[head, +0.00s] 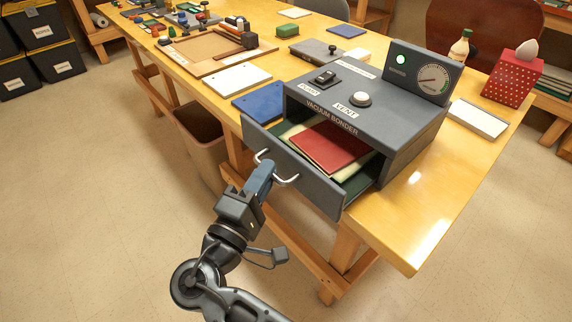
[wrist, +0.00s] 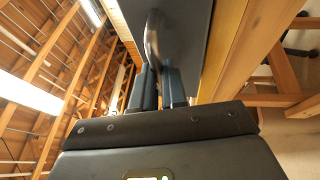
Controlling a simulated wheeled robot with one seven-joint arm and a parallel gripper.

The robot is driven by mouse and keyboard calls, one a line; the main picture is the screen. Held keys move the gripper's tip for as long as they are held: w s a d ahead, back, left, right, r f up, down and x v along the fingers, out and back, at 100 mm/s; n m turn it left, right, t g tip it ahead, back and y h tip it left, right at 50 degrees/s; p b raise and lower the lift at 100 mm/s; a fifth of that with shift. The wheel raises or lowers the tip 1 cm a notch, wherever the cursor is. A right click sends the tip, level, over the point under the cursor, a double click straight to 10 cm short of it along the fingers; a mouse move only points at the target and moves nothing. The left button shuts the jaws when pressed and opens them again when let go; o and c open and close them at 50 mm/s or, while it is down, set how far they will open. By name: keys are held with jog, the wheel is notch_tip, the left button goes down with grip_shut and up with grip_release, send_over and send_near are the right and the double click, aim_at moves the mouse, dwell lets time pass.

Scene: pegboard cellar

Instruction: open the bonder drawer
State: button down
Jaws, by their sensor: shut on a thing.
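The vacuum bonder (head: 390,108) is a grey box on the near right part of the table. Its drawer (head: 305,178) stands pulled out toward me, with a red sheet (head: 330,147) and a pale sheet in view on a green layer inside. A curved metal handle (head: 285,181) is on the drawer front. My gripper (head: 268,170) is shut on this handle. In the wrist view the handle (wrist: 153,45) runs between my two fingers, in front of the dark drawer front (wrist: 182,35). The part of the handle between the fingers is hidden in the head view.
A gauge box with a green light (head: 418,78) stands on the bonder. A blue sheet (head: 260,102) lies left of it, and a red dotted tissue box (head: 513,80) stands at right. A bin (head: 203,140) is under the table (head: 420,235). Floor in front is clear.

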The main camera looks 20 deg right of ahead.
jog(key=shift+s+a+f+b, duration=0.15)
jog(key=shift+s+a, duration=0.25)
jog(key=shift+a, duration=0.75)
jog(key=shift+s+a+r+b, duration=0.1)
jog(key=shift+s+a+b, duration=0.2)
jog(key=shift+a, duration=0.85)
jog(key=c, duration=1.2)
grip_release()
jog(key=shift+s, duration=0.1)
jog(key=b+v, duration=0.1)
jog(key=v, duration=0.6)
jog(key=shift+s+a, duration=0.15)
jog(key=shift+a, duration=0.15)
